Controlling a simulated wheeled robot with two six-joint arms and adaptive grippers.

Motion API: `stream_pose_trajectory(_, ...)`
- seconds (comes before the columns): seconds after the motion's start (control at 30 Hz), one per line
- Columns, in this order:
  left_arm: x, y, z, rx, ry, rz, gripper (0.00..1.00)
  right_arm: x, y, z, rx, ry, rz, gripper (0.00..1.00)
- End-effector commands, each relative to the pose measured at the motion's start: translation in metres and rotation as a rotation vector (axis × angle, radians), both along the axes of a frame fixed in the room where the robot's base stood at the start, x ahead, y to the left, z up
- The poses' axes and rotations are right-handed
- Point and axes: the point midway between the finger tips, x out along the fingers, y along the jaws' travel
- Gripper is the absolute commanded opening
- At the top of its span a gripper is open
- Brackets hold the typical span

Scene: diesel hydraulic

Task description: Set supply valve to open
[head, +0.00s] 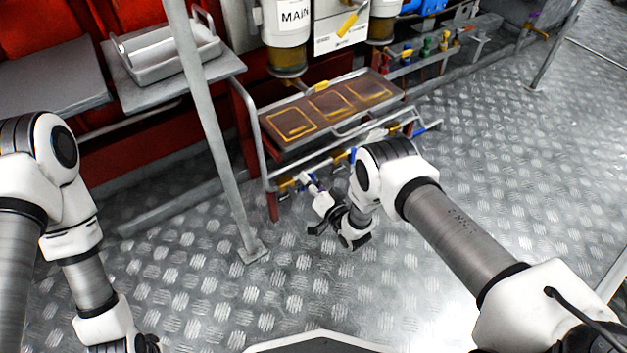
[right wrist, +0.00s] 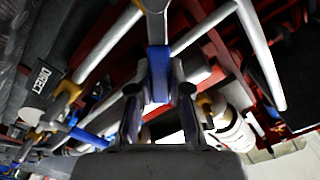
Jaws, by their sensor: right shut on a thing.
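In the right wrist view my right gripper (right wrist: 158,98) is shut on a blue-sleeved lever handle (right wrist: 158,70), with one dark finger on each side of it. A metal stem runs up from the blue sleeve. In the head view my right gripper (head: 310,186) is low at the front of the pipe rack, and the handle is mostly hidden there. No readable label marks this as the supply valve, and its open or shut position cannot be told. My left gripper (head: 146,345) is cut off at the bottom edge, away from the rack.
A rack with a brown, yellow-marked top (head: 328,108) stands behind my right gripper. A grey post (head: 212,130) stands left of it. A sign reading DIRECT (right wrist: 41,80) hangs among pipes and other levers. A metal tray (head: 165,55) is on a shelf. The metal floor (head: 520,180) is clear to the right.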

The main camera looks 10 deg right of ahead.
Motion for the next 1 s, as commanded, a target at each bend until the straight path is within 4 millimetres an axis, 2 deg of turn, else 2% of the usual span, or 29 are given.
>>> stream_pose_trajectory(0.6,0.001,0.001,-0.028,0.001,-0.004,0.006,0.40,0.007,-0.020,-0.037,0.539,0.198,-0.001,0.00)
stream_pose_trajectory(1.0,0.002,0.001,-0.040,0.001,-0.006,0.009,0.40,0.008,-0.022,-0.052,0.779,0.284,-0.001,0.00)
